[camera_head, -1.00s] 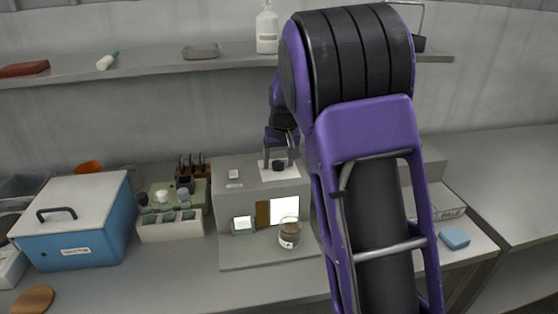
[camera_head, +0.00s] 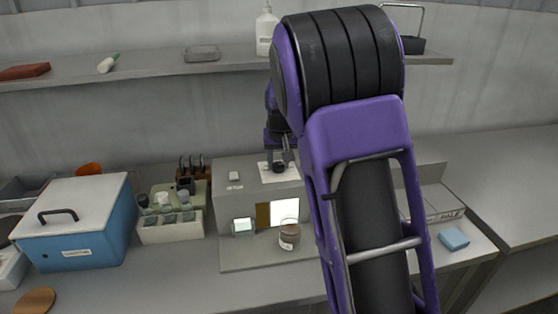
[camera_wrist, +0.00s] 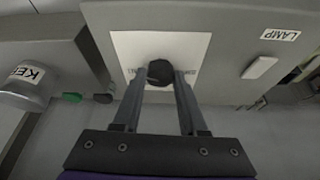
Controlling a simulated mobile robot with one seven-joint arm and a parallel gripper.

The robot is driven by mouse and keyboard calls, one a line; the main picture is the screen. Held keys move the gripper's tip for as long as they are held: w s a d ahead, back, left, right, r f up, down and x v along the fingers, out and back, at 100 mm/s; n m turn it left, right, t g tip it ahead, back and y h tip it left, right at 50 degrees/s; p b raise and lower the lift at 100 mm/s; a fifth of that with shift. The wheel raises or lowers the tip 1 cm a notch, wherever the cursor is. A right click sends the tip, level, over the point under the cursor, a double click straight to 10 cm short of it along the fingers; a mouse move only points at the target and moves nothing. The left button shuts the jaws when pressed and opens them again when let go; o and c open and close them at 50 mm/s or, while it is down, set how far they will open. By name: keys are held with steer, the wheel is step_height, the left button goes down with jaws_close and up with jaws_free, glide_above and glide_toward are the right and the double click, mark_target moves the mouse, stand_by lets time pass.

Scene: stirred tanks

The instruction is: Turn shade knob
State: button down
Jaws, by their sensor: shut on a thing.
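The shade knob (camera_wrist: 160,72) is a small dark round knob on a white plate (camera_wrist: 196,46) on top of the grey box (camera_head: 205,190). In the wrist view my gripper (camera_wrist: 161,78) has its two fingers on either side of the knob, shut on it. In the head view the knob (camera_head: 279,168) shows below my gripper, which comes down from above. The box has a lit opening with a brown panel (camera_head: 262,215) beside a bright white area. A glass jar with brown contents (camera_head: 289,236) stands in front of it.
A switch labelled LAMP (camera_wrist: 259,67) sits beside the plate. A blue box with a white lid (camera_head: 75,235) and a rack of bottles (camera_head: 170,228) stand to the left. A blue sponge-like block (camera_head: 453,238) lies to the right. A shelf (camera_head: 150,67) runs behind.

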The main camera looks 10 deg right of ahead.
steer(key=m+h+p, duration=0.1)
steer(key=m, duration=0.2)
steer(key=shift+a, duration=0.2)
steer(key=shift+m+g+h, duration=0.6)
steer(key=shift+m+h, duration=0.1)
steer(key=shift+m, duration=1.1)
steer(key=shift+c, duration=2.2)
jaws_free()
steer(key=v, duration=1.7)
steer(key=shift+a+r, duration=0.15)
